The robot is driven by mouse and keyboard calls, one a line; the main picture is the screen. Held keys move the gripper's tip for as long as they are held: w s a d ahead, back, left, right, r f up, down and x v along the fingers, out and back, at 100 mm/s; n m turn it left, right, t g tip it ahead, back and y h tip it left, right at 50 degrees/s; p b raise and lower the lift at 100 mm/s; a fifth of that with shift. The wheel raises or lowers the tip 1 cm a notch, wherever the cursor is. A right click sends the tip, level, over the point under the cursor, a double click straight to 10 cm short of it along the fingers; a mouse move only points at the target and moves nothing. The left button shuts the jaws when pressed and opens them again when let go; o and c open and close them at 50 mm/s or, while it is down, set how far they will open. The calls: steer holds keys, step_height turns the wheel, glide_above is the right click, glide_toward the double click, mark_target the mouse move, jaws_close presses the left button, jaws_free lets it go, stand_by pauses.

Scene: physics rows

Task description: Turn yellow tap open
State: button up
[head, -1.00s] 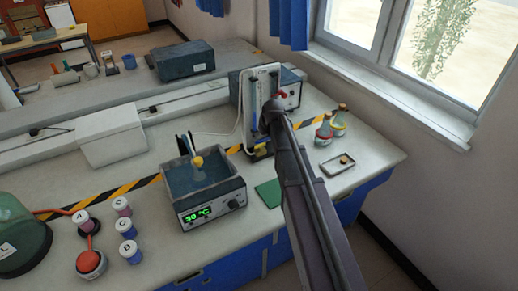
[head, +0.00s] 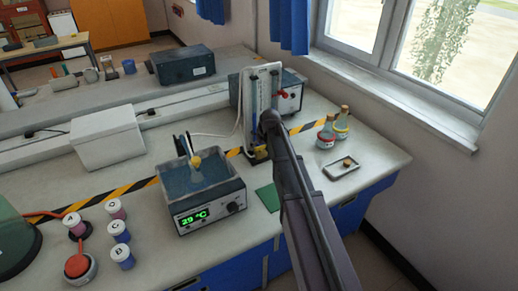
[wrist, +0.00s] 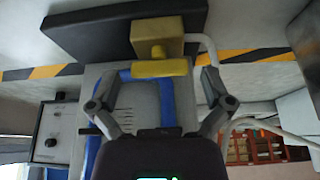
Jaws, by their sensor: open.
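The yellow tap (wrist: 160,67) shows in the wrist view as a T-shaped handle in front of a yellow block. In the head view a bit of the tap (head: 261,153) shows low on the upright white panel (head: 249,90), partly covered by my arm. My gripper (wrist: 158,78) is open and empty in the wrist view, one finger to each side of the yellow handle. I cannot tell whether either finger touches it. In the head view my arm hides the gripper.
A water bath (head: 201,192) reading 29 °C stands left of the panel. Flasks (head: 326,133) and a small tray (head: 341,171) stand to the right, near the bench edge. A green pad (head: 267,197) lies in front. A grey box (head: 290,92) is behind.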

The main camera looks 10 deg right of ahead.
steer(key=c, duration=1)
steer(key=shift+n, duration=0.4)
steer(key=o, duration=1)
steer(key=s+r+m+g+p, duration=0.1)
steer(key=s+m+g+p, duration=0.1)
steer(key=s, duration=1.2)
steer(key=s+r+m+g+h+p, duration=0.1)
steer(key=s+g+p, duration=0.1)
steer(key=s, duration=1.3)
steer(key=shift+a+r+m, duration=0.4)
steer(key=shift+a, duration=0.05)
